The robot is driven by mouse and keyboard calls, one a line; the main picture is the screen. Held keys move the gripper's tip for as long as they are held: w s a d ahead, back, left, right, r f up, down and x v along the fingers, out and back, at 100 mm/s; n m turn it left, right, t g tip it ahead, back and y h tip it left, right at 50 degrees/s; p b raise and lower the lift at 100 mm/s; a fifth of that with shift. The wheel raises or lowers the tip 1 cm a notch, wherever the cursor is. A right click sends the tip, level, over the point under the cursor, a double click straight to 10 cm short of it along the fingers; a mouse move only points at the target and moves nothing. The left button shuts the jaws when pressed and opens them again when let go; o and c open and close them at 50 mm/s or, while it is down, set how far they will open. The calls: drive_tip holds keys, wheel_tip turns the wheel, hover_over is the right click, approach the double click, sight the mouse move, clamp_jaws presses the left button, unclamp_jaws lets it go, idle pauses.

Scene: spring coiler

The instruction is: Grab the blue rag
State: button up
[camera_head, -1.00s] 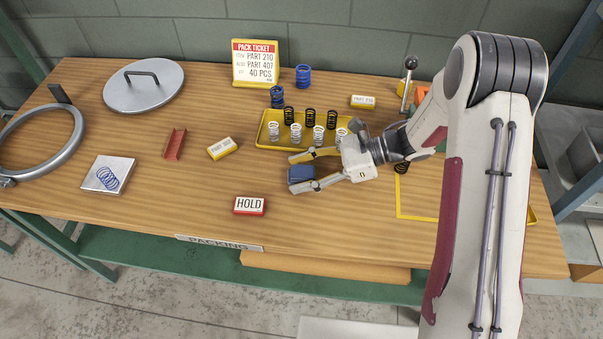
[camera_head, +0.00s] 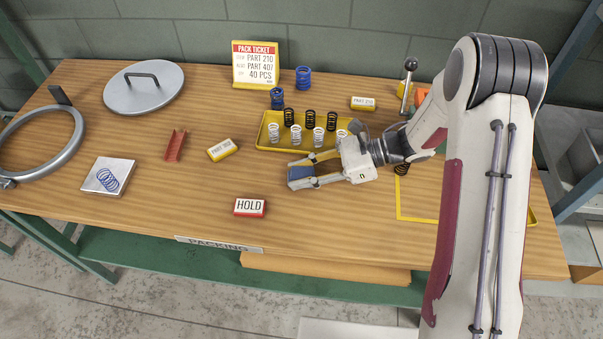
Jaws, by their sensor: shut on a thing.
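The blue rag (camera_head: 300,172) is a small dark blue folded block on the wooden table, left of centre-right and just in front of the yellow tray. My gripper (camera_head: 303,172) reaches in from the right with one finger behind the rag and one in front of it. The fingers are shut on the rag. The rag seems to be at table level; I cannot tell whether it is lifted. Part of it is hidden by the fingers.
A yellow tray (camera_head: 262,141) with several black and white springs lies just behind my gripper. A red HOLD block (camera_head: 249,207) sits in front left. A yellow part label block (camera_head: 222,149) lies to the left.

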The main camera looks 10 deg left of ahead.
sight(302, 173)
drive_tip(key=shift+r, duration=0.1)
drive_tip(key=shift+r, duration=4.9)
